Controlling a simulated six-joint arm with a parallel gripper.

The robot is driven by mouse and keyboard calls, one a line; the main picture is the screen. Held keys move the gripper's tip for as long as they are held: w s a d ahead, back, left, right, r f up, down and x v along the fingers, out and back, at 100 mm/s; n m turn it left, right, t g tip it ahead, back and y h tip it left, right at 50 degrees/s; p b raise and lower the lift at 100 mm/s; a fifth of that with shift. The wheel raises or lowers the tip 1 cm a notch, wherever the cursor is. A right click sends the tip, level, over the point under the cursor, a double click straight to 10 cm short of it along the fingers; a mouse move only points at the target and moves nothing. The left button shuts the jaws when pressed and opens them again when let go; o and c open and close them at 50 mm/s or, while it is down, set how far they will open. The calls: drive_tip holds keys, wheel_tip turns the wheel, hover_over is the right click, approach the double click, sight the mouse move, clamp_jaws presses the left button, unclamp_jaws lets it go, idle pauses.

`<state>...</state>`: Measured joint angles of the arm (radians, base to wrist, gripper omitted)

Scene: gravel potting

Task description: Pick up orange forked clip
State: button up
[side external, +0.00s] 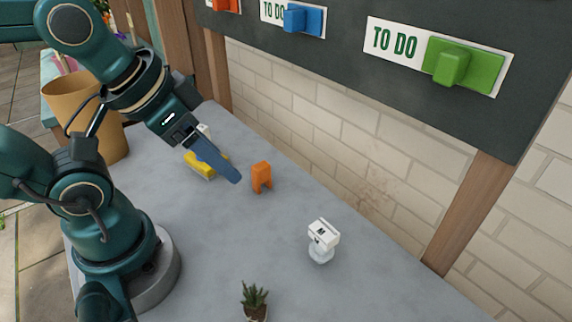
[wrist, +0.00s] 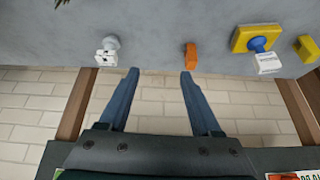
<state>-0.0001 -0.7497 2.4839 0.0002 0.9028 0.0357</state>
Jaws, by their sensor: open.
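The orange forked clip (side external: 262,177) stands upright on the grey table with its two prongs down, near the wall side. In the wrist view the clip (wrist: 191,55) is just beyond the tip of the right finger. My gripper (side external: 238,180) is to the left of the clip in the side view, above the table, with its blue fingers pointing toward it. In the wrist view my gripper (wrist: 160,72) has its two fingers wide apart with nothing between them. Gripper and clip look apart, though the exact gap is hard to tell.
A white stamp-like piece (side external: 322,238) stands to the right, a small potted plant (side external: 255,300) at the front. A yellow piece (side external: 203,168) with a white and blue part (wrist: 266,55) lies behind my gripper. A tan pot (side external: 75,98) stands back left. A board (side external: 385,75) overhangs the wall side.

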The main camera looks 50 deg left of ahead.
drive_tip(key=w+a+r, duration=0.1)
drive_tip(key=w+r, duration=0.1)
drive_tip(key=w, duration=0.2)
drive_tip(key=g, duration=0.4)
hover_over(261, 165)
drive_tip(key=d, duration=0.1)
wheel_tip(261, 165, down, 8)
drive_tip(key=f, duration=0.1)
drive_tip(key=a+f+g, duration=0.1)
drive_tip(key=f, duration=0.1)
drive_tip(key=shift+w+f+g, duration=0.1)
drive_tip(key=shift+f+g, duration=0.15)
drive_tip(key=shift+g, duration=0.05)
drive_tip(key=shift+a+f, duration=0.1)
drive_tip(key=shift+f, duration=2.6)
clamp_jaws()
